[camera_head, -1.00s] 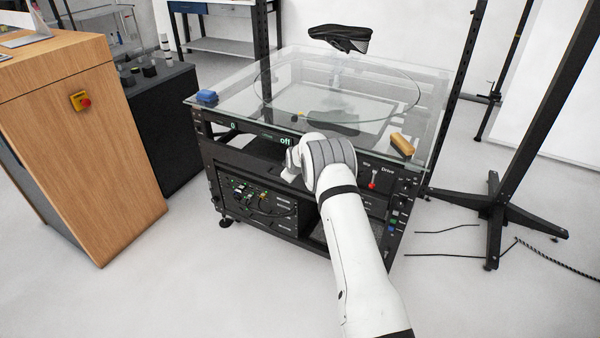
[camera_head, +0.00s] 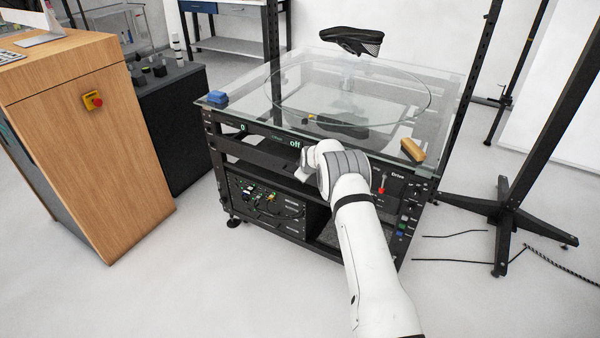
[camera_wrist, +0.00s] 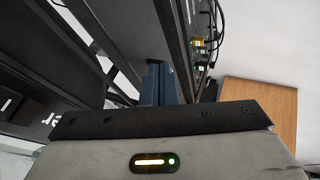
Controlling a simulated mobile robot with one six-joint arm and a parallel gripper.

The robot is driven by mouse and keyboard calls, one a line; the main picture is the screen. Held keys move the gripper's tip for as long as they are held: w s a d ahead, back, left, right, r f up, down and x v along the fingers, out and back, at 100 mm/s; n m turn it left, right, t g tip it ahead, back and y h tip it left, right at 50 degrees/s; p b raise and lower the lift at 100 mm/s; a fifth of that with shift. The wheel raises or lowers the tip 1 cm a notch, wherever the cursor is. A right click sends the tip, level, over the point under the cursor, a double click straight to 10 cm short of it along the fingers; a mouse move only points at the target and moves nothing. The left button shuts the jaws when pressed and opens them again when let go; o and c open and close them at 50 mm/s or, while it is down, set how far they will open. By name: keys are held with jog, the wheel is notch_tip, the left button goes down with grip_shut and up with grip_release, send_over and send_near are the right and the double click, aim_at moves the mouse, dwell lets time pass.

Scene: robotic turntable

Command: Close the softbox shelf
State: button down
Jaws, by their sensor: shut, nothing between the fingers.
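The turntable rack (camera_head: 222,165) stands under a glass top with a round glass plate. A dark shelf (camera_head: 258,152), which seems to be the softbox shelf, lies under the "off" display; how far it is out I cannot tell. My gripper (camera_wrist: 160,80) is shut and empty in the wrist view, its blue-grey fingers close together beside dark rack parts. A wide black panel (camera_wrist: 45,65) fills the left of that view. In the head view my white wrist is at the rack's front and hides part of it; the fingertips are hidden there. Contact cannot be told.
A black shoe (camera_head: 350,41) is seen above the glass. A blue object (camera_head: 217,97) and a yellow-brown block (camera_head: 412,150) are on its edge. A wooden cabinet (camera_head: 100,150) stands left, a black stand (camera_head: 503,205) with floor cables right. Front floor is clear.

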jog(key=s+a+r, duration=0.2)
jog(key=s+r, duration=0.6)
jog(key=s, duration=0.1)
jog(key=w+a+f+m+t+b, duration=0.3)
jog(key=a+f+m+b, duration=0.15)
jog(key=m, duration=0.25)
jog(key=m+t+h+b, duration=0.5)
jog(key=m+h+b, duration=0.65)
jog(key=m, duration=1.65)
send_near(313, 176)
jog(key=shift+y, duration=0.45)
jog(key=w+d+r, duration=0.2)
jog(key=w+d, duration=0.1)
jog(key=w+d+r, duration=0.1)
jog(key=d+r, duration=0.1)
jog(key=shift+w+d+b, duration=0.2)
jog(key=shift+w+b, duration=0.05)
jog(key=shift+b, duration=0.15)
